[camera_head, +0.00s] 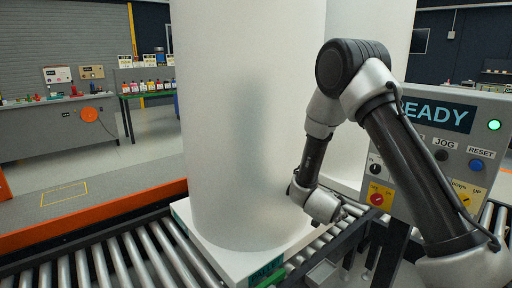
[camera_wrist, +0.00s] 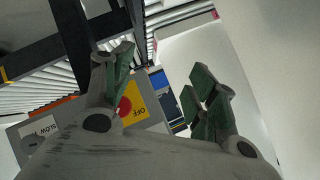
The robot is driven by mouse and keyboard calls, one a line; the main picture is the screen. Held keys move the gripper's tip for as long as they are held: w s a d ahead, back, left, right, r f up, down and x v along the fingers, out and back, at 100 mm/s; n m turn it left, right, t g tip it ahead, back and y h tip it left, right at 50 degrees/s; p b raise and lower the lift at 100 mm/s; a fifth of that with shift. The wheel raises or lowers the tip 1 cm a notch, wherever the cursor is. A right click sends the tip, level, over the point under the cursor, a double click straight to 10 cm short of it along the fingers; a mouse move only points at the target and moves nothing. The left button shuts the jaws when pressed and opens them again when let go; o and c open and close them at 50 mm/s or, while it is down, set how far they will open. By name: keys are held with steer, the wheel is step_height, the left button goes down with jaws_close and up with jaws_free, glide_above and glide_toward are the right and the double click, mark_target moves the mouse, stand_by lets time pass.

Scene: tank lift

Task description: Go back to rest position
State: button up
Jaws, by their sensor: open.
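My arm reaches in from the right in the head view and bends down beside a large white tank (camera_head: 245,120). My gripper shows in the wrist view (camera_wrist: 160,88) with its two green-padded fingers spread wide and nothing between them. In the head view its fingers are small and hard to make out, low at the right side of the tank. The grey control panel (camera_head: 462,150) stands to the right, partly behind my arm. Its display reads READY and a green lamp (camera_head: 494,125) is lit. A red knob on a yellow OFF plate (camera_wrist: 126,106) shows beyond the fingers.
The tank stands on a white base (camera_head: 212,250) on a roller conveyor (camera_head: 120,262). A second white tank (camera_head: 392,30) is behind it. An orange rail (camera_head: 90,217) runs along the conveyor's far side. A grey bench (camera_head: 60,130) and open floor lie at the left.

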steer(key=s+a+n+g+y, duration=0.3)
steer(key=s+a+n+y, duration=0.15)
steer(key=a+n, duration=0.2)
steer(key=s+a+r+n+g+y, duration=0.35)
steer(key=s+r, duration=0.25)
steer(key=s, duration=0.2)
steer(key=s+d+r+n+h, duration=0.1)
steer(key=s+d+r+n, duration=0.1)
steer(key=s+d+r, duration=0.5)
steer(key=s+d+r+n, duration=0.3)
steer(key=s+d+r, duration=0.5)
steer(key=s+r, duration=0.7)
steer(key=shift+s+t+h, duration=0.4)
steer(key=shift+s+t, duration=0.05)
steer(key=shift+s, duration=0.1)
steer(key=shift+d, duration=0.1)
